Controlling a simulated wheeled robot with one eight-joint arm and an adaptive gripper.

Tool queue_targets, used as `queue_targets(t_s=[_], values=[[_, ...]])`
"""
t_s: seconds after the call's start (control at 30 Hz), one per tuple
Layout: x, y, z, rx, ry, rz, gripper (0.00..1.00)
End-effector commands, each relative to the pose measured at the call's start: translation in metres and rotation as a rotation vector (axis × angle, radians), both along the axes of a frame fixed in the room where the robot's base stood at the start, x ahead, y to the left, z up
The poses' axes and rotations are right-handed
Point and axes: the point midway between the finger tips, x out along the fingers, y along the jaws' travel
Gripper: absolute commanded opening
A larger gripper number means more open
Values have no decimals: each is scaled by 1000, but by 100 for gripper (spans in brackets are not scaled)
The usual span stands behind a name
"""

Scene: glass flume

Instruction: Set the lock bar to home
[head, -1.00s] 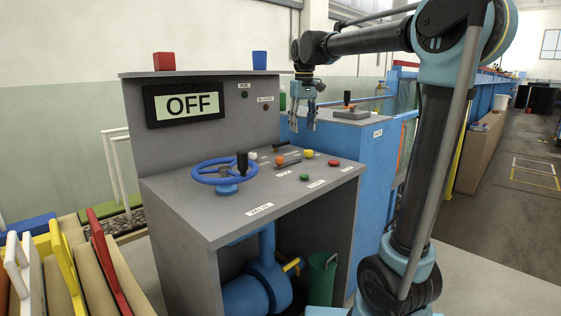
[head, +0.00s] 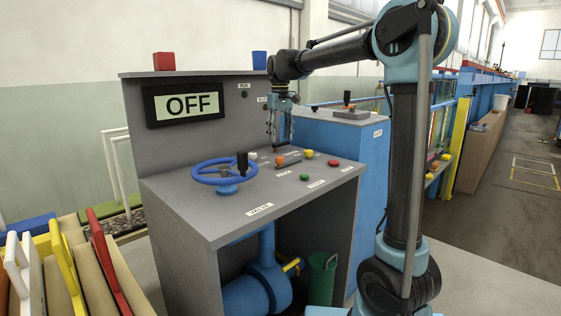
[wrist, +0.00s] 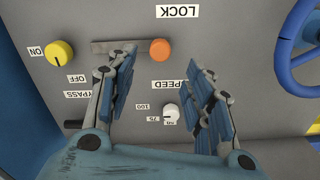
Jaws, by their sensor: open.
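The lock bar (wrist: 115,47) is a thin grey bar beside the LOCK label. It ends in an orange knob (wrist: 160,50); the knob (head: 281,160) also shows on the console top in the head view. My gripper (head: 279,142) is open and points down over the bar area. In the wrist view, my gripper (wrist: 167,62) has one finger on each side of the orange knob in the picture, with the left finger overlapping part of the bar. Nothing is held. I cannot tell the gap between the fingertips and the knob, and no home mark is readable.
The yellow ON/OFF knob (wrist: 59,52) and white speed dial (wrist: 171,111) are close by. The blue valve wheel (head: 224,171) stands left on the console (head: 215,205). Green (head: 304,177) and red (head: 333,163) buttons lie to the right.

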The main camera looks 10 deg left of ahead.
Motion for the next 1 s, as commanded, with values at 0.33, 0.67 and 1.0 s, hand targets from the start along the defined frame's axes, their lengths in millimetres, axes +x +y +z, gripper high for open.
queue_targets(t_s=[0.33,0.67,1.0], values=[[0,0,-61,0,0,0,47],[0,0,-98,0,0,0,47],[0,0,-103,0,0,0,47]])
